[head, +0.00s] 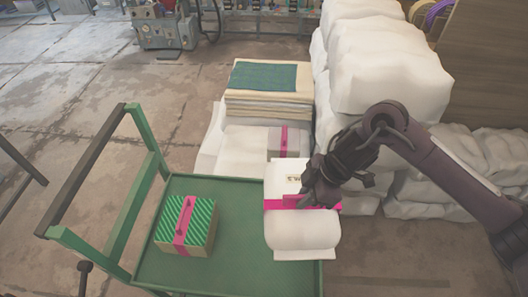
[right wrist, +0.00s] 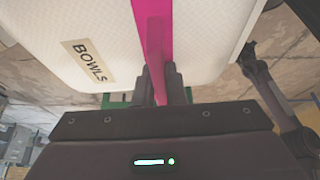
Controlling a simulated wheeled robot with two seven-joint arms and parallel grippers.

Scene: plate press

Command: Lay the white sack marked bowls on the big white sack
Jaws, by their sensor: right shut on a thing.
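The white sack marked bowls (head: 303,233) has a pink strap around it and hangs over the right edge of the green cart. Its label reads BOWLS in the right wrist view (right wrist: 88,62). My right gripper (head: 305,200) is shut on the pink strap of this sack, and its fingers (right wrist: 163,88) pinch the strap in the right wrist view. A big white sack (head: 250,141) lies on the floor beyond the cart. My left gripper is not in view.
The green cart (head: 160,275) carries a green-striped box with a pink strap (head: 187,225). The stack of boards with a green top (head: 265,77) stands at the back. Piled white sacks (head: 385,65) rise to the right of it. Open floor lies at the left.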

